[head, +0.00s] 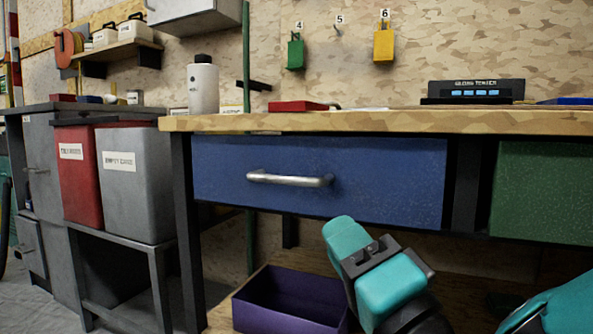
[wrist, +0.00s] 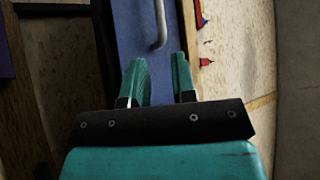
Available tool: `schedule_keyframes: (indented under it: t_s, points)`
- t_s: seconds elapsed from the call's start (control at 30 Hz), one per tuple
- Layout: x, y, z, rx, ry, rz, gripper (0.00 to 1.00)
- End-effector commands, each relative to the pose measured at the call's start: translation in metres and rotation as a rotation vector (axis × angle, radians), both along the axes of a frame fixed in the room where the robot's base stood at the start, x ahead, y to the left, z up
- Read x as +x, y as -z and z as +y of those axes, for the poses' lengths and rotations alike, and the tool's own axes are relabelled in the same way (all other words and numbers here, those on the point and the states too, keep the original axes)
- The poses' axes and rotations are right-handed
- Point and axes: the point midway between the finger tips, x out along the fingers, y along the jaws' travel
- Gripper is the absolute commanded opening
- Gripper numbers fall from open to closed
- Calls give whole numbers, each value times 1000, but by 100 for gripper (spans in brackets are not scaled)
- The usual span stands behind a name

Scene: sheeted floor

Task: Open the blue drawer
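The blue drawer (head: 390,178) sits under the wooden worktop, and its front looks closed, with no inside showing. Its silver bar handle (head: 290,179) runs across the front, left of the middle. My teal gripper (head: 345,236) is below and to the right of the handle in the head view, apart from it. In the wrist view the picture is turned, and the blue drawer front (wrist: 130,30) stands upright. The handle (wrist: 160,24) is beyond the fingertips, roughly in line with the gap. My gripper (wrist: 162,62) is open, with nothing between its fingers.
The worktop (head: 370,122) overhangs the drawer. A table leg (head: 186,230) stands at its left and a green drawer (head: 540,190) at its right. A purple bin (head: 290,298) sits on the shelf below. Red (head: 78,175) and grey (head: 135,185) bins stand left. Space before the handle is clear.

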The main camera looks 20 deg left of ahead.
Motion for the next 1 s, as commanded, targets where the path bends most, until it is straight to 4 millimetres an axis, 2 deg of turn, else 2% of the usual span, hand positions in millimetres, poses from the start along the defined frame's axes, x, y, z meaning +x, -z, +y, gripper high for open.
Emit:
schedule_keyframes:
  t_s: [0.03, 0.1, 0.5, 0.73, 1.0]
  points:
    - [9, -13, 8, -2, 0, 3, 25]
    - [17, -19, 17, -3, 0, 2, 25]
    - [58, -43, 60, -2, -1, 2, 25]
    - [74, -52, 76, -2, 0, 0, 25]
    - [82, -52, 84, -1, 0, -1, 25]
